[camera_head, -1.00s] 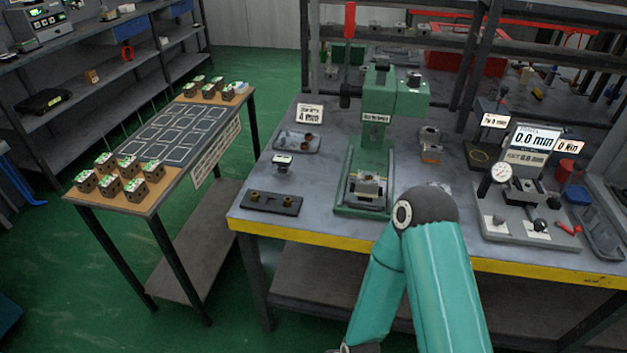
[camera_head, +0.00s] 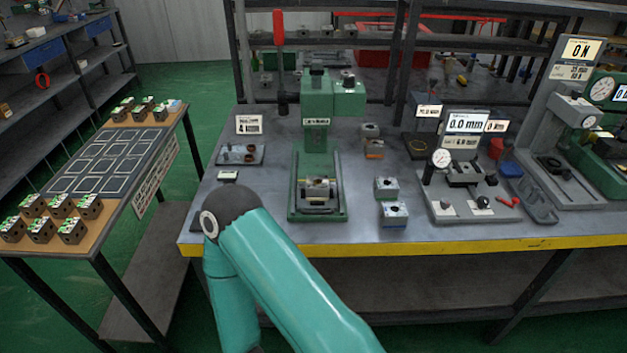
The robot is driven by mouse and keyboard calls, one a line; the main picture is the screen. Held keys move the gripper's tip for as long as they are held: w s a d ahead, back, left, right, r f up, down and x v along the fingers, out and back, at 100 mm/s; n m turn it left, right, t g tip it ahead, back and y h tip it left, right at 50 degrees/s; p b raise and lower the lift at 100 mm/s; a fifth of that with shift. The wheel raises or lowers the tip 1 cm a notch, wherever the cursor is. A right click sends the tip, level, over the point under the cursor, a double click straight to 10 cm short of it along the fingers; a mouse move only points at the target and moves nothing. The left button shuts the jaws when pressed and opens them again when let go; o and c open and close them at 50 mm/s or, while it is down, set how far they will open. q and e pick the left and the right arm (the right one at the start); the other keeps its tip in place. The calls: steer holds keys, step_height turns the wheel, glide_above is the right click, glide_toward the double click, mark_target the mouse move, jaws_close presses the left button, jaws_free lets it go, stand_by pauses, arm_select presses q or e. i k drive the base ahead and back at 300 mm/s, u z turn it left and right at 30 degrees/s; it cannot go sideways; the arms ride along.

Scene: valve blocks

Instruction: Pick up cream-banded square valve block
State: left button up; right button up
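Two small square metal blocks stand on the workbench right of the green press. The rear block (camera_head: 386,187) is grey with a pale band. The front block (camera_head: 393,214) is grey with a bluish lower part. I cannot tell for sure which one is cream-banded. Another small block (camera_head: 228,177) with a pale top shows left of the press, partly hidden behind my teal arm. Neither of my grippers is in view; only the elbow and links of one arm show, in front of the bench.
A green press (camera_head: 317,115) stands mid-bench with a fixture (camera_head: 318,190) on its base. A dial gauge stand (camera_head: 460,205) is to the right. A side table (camera_head: 95,245) at left holds several brown blocks. The bench's yellow front edge (camera_head: 450,244) is in front.

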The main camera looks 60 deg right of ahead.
mark_target(314, 192)
steer(key=k, duration=1.25)
steer(key=z, duration=0.5)
steer(key=i, duration=0.9)
steer(key=z, duration=0.55)
